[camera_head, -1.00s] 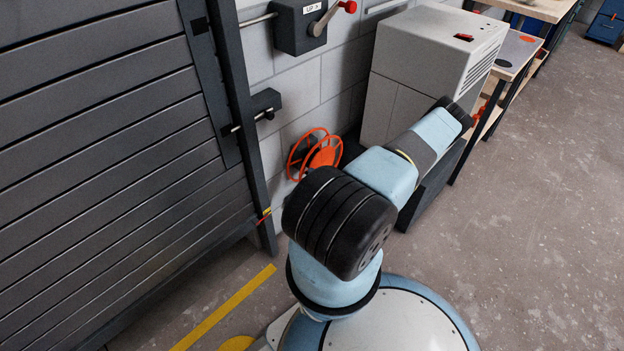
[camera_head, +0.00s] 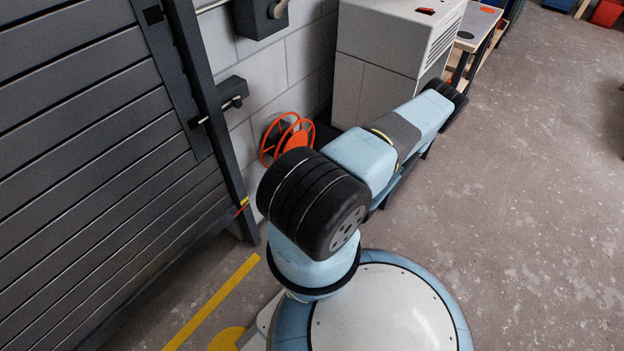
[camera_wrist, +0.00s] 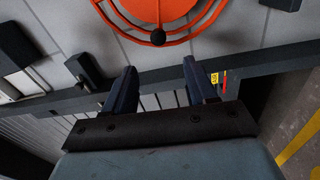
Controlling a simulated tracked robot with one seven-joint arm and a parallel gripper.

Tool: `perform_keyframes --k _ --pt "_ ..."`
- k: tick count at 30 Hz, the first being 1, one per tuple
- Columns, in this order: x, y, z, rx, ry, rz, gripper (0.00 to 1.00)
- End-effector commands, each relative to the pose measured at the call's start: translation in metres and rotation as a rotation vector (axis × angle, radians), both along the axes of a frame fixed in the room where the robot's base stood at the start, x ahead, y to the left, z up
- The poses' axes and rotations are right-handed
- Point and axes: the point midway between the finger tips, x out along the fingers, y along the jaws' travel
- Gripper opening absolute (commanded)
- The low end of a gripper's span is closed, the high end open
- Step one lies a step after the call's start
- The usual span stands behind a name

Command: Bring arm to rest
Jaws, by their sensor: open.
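My arm shows in the head view, folded over my round base and reaching toward the upper right, beside the wall. The gripper end is hidden in that view. In the wrist view my gripper (camera_wrist: 160,88) is open, its two dark fingers apart with nothing between them. An orange reel (camera_wrist: 155,20) on the wall fills the top of the wrist view, beyond the fingertips. The same orange reel (camera_head: 267,150) shows in the head view, left of my arm.
A grey slatted shutter (camera_head: 80,150) with a dark post stands at left. A pale cabinet (camera_head: 375,60) stands behind my arm, with a workbench (camera_head: 468,32) beyond. A yellow line (camera_head: 215,300) marks the floor. The floor at right (camera_head: 530,200) is clear.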

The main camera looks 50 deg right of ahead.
Motion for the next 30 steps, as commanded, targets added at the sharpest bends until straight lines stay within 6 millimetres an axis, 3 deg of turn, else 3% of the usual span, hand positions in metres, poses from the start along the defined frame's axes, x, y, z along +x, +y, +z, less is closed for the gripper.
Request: perform_keyframes --k 17,23,30 --pt "0.002 -0.001 0.004 -0.014 -0.002 0.012 0.56" --pt "0.017 -0.006 0.038 -0.143 -0.013 0.133 0.56" --pt "0.045 -0.003 0.101 -0.385 -0.051 0.36 0.56"
